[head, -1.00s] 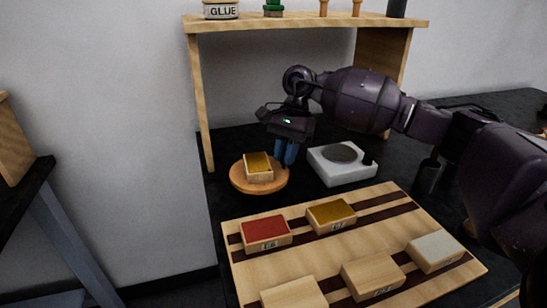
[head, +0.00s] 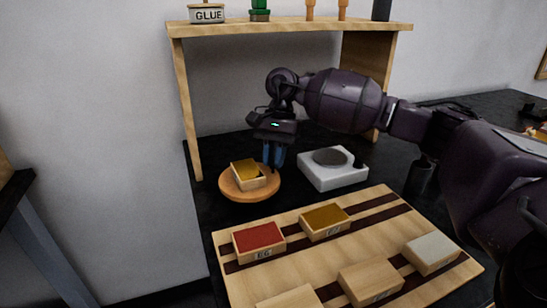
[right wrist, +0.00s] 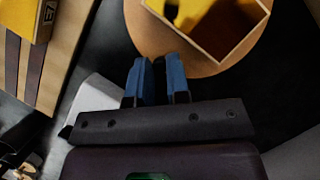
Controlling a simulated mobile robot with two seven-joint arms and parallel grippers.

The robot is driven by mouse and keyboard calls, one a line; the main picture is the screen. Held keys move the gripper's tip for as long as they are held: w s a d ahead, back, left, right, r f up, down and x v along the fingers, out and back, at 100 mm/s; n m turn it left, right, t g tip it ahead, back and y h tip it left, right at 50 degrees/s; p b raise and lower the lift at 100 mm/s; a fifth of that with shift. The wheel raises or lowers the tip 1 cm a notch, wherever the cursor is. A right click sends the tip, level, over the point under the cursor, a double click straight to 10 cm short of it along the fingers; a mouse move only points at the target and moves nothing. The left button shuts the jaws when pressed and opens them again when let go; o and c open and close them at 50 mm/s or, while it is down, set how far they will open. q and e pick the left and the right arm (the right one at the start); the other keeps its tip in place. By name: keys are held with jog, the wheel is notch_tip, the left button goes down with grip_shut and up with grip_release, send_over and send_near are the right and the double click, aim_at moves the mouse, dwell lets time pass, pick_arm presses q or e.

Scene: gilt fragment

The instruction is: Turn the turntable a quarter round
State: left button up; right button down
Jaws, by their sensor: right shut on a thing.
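The turntable (head: 236,193) is a round wooden disc on the black worktop, in front of the shelf's left leg. A small open wooden box (head: 262,182) with a yellow piece (head: 245,168) in it stands on the disc, turned at an angle. My right gripper (head: 273,155) reaches down at the disc's right edge. In the right wrist view its blue fingers (right wrist: 157,75) are close together at the rim of the turntable (right wrist: 160,43), beside the box (right wrist: 242,48). The gripped part is hidden between the fingers. My left gripper is out of view.
A white device with a dark round plate (head: 331,158) stands just right of the gripper. In front, a striped wooden board (head: 320,258) holds several boxes, including a red one (head: 258,238). A wooden shelf (head: 290,30) spans above the turntable.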

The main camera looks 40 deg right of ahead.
jog(key=c, duration=1.4)
grip_release()
jog(key=v, duration=0.7)
jog(key=shift+r, duration=0.2)
